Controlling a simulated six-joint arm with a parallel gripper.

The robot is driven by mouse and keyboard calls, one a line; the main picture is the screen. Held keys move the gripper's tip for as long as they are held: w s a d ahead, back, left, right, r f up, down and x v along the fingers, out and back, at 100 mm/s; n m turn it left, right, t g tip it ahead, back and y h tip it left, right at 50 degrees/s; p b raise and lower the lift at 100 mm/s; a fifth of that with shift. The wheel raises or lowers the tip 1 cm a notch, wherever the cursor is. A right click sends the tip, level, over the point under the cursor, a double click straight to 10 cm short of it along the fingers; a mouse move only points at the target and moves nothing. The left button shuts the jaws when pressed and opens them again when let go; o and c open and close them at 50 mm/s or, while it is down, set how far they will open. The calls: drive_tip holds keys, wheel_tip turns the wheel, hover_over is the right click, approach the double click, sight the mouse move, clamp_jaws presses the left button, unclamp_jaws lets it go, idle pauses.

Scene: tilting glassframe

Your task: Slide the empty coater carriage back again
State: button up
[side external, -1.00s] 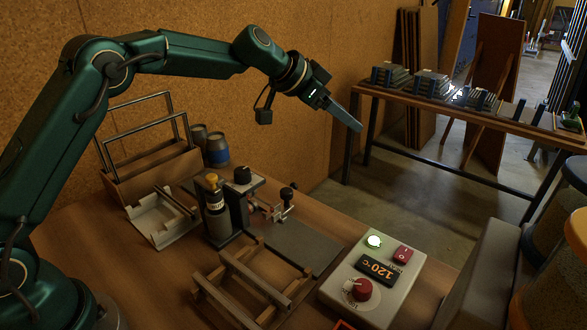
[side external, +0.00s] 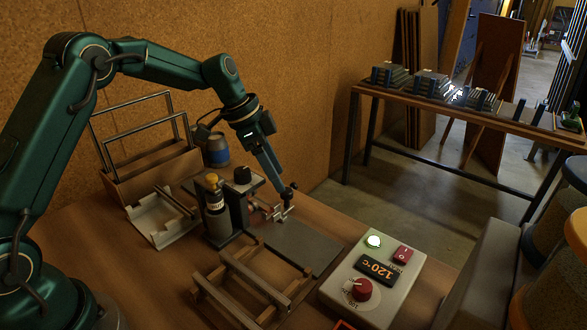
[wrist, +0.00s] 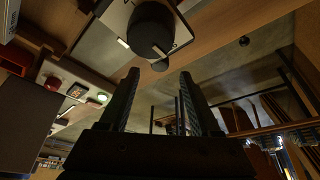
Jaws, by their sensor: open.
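The coater has a flat dark grey bed (side external: 300,246) with a small carriage (side external: 272,213) with red and metal parts at its far left end. The carriage is partly hidden behind my gripper (side external: 280,184). A dark handle knob (side external: 290,191) stands at the carriage, close to my fingertips; I cannot tell whether they touch it. My gripper points down and right. In the wrist view its two fingers (wrist: 160,95) are apart with nothing held between them. A big black dial knob (wrist: 152,28) with a white mark shows above the fingers there; no carriage is clearly visible there.
A bottle (side external: 215,200) stands by the coater. A wooden rack (side external: 240,280) lies in front, and a control box (side external: 372,270) reading 120°C sits to the right. A white tray (side external: 163,220), a wooden frame holder (side external: 155,172) and a blue-banded jar (side external: 217,150) are at left.

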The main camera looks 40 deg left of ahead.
drive_tip(key=shift+x, duration=2.15)
drive_tip(key=shift+r, duration=0.1)
clamp_jaws()
